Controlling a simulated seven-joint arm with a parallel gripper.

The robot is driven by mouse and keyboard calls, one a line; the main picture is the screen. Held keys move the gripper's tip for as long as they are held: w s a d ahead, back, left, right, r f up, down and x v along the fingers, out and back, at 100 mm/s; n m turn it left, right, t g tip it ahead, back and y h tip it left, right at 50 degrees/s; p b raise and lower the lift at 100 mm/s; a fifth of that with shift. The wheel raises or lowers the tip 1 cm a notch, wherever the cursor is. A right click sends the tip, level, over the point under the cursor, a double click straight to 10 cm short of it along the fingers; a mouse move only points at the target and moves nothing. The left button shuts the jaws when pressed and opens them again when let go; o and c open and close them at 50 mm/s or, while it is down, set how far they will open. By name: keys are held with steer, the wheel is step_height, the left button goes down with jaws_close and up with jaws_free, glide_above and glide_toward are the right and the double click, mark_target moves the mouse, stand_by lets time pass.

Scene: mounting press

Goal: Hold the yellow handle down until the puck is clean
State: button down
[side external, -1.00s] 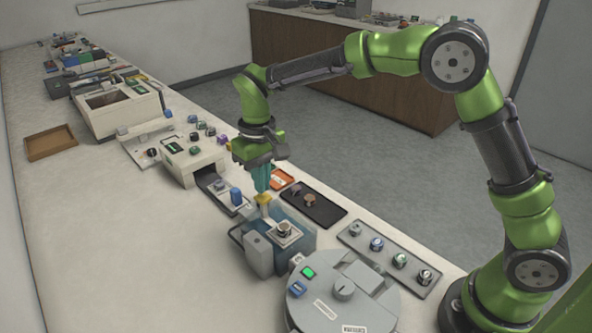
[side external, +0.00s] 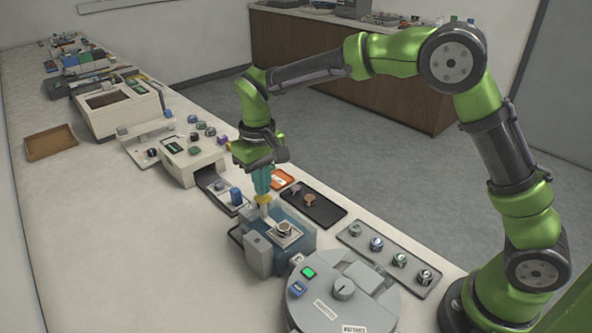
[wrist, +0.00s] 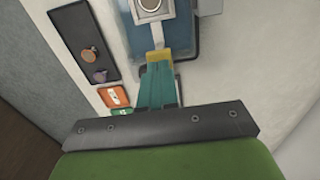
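The yellow handle (side external: 264,199) is at the back of a small blue, clear-walled washing station (side external: 300,243); it also shows in the wrist view (wrist: 157,55). My gripper (side external: 263,191) points down with its teal fingertips at the handle, seeming to touch its top. In the wrist view the teal fingers (wrist: 156,82) are together, with no visible gap. The puck (side external: 285,227) sits in a light square holder on the station, and part of it shows at the top of the wrist view (wrist: 149,4). It looks grey-brown; I cannot tell how clean it is.
A black tray (side external: 325,213) with two small pucks and an orange tray (side external: 284,179) lie beside the station. A grey tray with several pucks (side external: 399,260) and a round grey machine (side external: 325,305) stand nearer.

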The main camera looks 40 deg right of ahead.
mark_target(263, 199)
steer(key=shift+f, duration=2.45)
stand_by(2.6)
steer(key=shift+r, duration=2.75)
steer(key=shift+r, duration=0.1)
steer(key=shift+r, duration=2.4)
steer(key=shift+w, duration=0.1)
